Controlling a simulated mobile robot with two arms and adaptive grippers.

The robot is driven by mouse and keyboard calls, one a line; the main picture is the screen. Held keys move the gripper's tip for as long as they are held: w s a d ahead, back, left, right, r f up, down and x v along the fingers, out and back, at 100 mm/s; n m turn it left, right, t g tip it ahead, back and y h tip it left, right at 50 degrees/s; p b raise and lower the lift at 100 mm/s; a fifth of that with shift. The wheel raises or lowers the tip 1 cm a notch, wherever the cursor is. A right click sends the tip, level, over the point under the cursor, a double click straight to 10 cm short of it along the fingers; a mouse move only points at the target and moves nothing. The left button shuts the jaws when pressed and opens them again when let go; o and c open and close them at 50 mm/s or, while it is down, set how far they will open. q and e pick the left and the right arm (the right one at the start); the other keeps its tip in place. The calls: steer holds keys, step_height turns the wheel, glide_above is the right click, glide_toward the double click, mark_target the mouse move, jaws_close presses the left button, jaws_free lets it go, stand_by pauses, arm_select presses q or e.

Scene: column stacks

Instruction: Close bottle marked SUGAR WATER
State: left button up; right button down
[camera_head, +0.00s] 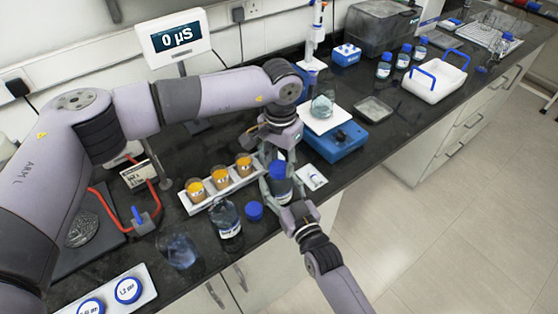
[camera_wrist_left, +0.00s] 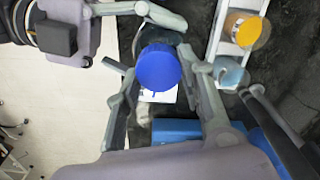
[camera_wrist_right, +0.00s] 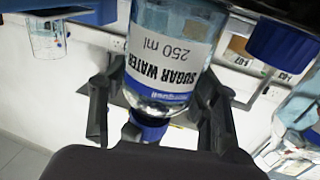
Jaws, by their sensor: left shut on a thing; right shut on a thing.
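The bottle marked SUGAR WATER (camera_wrist_right: 165,60) is clear glass with a white label, shown upside down in the right wrist view. My right gripper (camera_head: 284,192) is shut around its body and holds it at the bench's front edge. A blue cap (camera_wrist_left: 158,67) is at the bottle's top, between the fingers of my left gripper (camera_head: 274,160), which is shut on it from above. The cap also shows at the neck in the right wrist view (camera_wrist_right: 149,128). I cannot tell how tightly it sits on the thread.
A loose blue cap (camera_head: 254,211) lies beside another bottle (camera_head: 226,220). A white rack (camera_head: 214,199) with orange-filled beakers stands behind them, and a glass beaker (camera_head: 180,250) to the left. The floor in front is clear.

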arm_select(q)
steer(key=shift+m, duration=0.8)
steer(key=o, duration=0.8)
steer(key=shift+r, duration=0.1)
steer(key=shift+r, duration=2.15)
steer(key=shift+c, duration=0.2)
